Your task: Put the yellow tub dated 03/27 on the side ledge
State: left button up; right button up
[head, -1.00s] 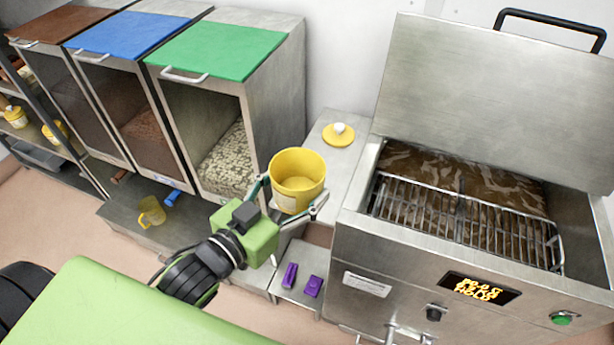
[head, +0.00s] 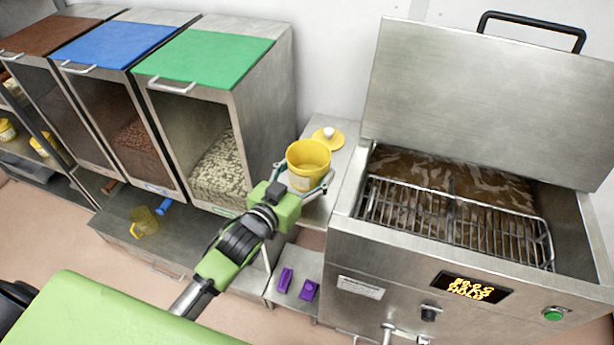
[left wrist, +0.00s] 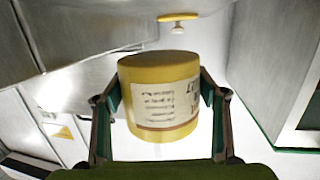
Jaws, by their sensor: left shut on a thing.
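My left gripper (head: 305,176) is shut around the sides of a yellow tub (head: 308,154). The tub is open at the top and upright in the head view. In the left wrist view the tub (left wrist: 160,78) sits between both fingers; its pale label has several lines of writing and larger marks at the right edge, too blurred to read a date. The tub is over the side ledge (head: 322,122), the narrow steel top between the bins and the steel machine. I cannot tell whether it touches the ledge. My right gripper is not in view.
A yellow lid with a white knob (head: 328,138) lies on the ledge behind the tub. The machine (head: 385,255) with its raised cover and wire rack stands right. The green-lidded bin (head: 205,60) stands left. Two purple blocks (head: 285,280) lie on a lower shelf.

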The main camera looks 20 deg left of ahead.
pick_arm(q)
jog(key=shift+w+a+f, duration=0.3)
jog(key=shift+w+f, duration=0.5)
jog(key=shift+f, duration=0.15)
notch_tip(320, 180, down, 3)
jog(key=shift+w+a+p, duration=0.1)
jog(key=shift+p, duration=0.25)
jog(key=shift+f, duration=0.2)
jog(key=shift+f, duration=0.15)
jog(key=o, duration=1.5)
jog(key=shift+o, duration=0.2)
